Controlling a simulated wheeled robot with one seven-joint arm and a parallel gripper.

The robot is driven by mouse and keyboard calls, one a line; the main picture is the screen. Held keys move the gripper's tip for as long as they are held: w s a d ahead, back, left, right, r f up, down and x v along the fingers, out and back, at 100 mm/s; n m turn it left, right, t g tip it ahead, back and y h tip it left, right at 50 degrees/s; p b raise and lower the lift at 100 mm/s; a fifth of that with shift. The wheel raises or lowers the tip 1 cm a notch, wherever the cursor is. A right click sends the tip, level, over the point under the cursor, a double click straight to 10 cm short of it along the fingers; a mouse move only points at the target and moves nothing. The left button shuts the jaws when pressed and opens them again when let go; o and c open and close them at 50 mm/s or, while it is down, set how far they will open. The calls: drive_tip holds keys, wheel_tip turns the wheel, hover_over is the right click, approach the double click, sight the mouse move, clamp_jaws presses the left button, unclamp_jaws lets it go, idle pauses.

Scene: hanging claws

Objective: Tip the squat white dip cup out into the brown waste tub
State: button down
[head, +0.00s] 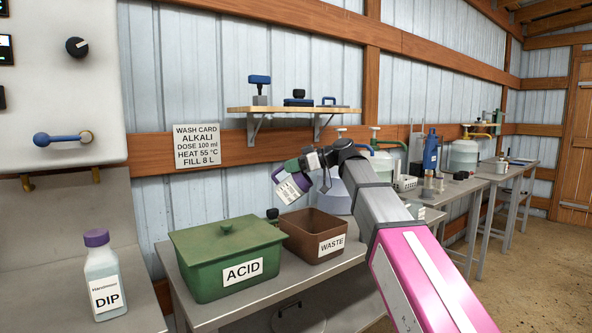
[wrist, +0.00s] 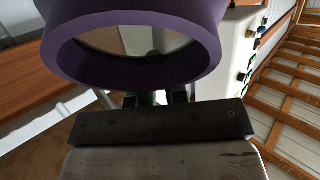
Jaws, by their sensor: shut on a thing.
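My gripper (head: 311,161) is shut on a cup with a purple rim (wrist: 135,70) and a pale, labelled body (head: 300,181). I take it for the dip cup. It is tilted in the air, above the left rear of the brown waste tub (head: 318,245). Its rim fills the top of the wrist view, where the dark gripper body (wrist: 160,122) lies below it. The tub is open and bears a WASTE label. Its floor is mostly hidden, and I cannot see liquid pouring.
A lidded green ACID box (head: 215,265) stands left of the tub, close beside it. A DIP bottle (head: 105,280) with a purple cap stands at the far left. A shelf (head: 293,110) with small items hangs behind. Jugs and other items fill the benches to the right.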

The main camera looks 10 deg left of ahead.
sight(290, 182)
drive_tip(key=a+h, duration=0.1)
drive_tip(key=h, duration=0.2)
drive_tip(key=shift+a, duration=0.15)
drive_tip(key=shift+a+f+h, duration=0.25)
drive_tip(key=shift+h, duration=0.55)
drive_tip(key=f+h, duration=0.1)
drive_tip(key=h, duration=0.1)
drive_tip(key=f+h, duration=0.1)
drive_tip(key=h, duration=0.1)
drive_tip(key=shift+a+f+t, duration=0.2)
drive_tip(key=shift+f+t, duration=0.1)
drive_tip(key=shift+f+h, duration=0.5)
drive_tip(key=shift+h, duration=0.4)
drive_tip(key=shift+s+d, duration=0.1)
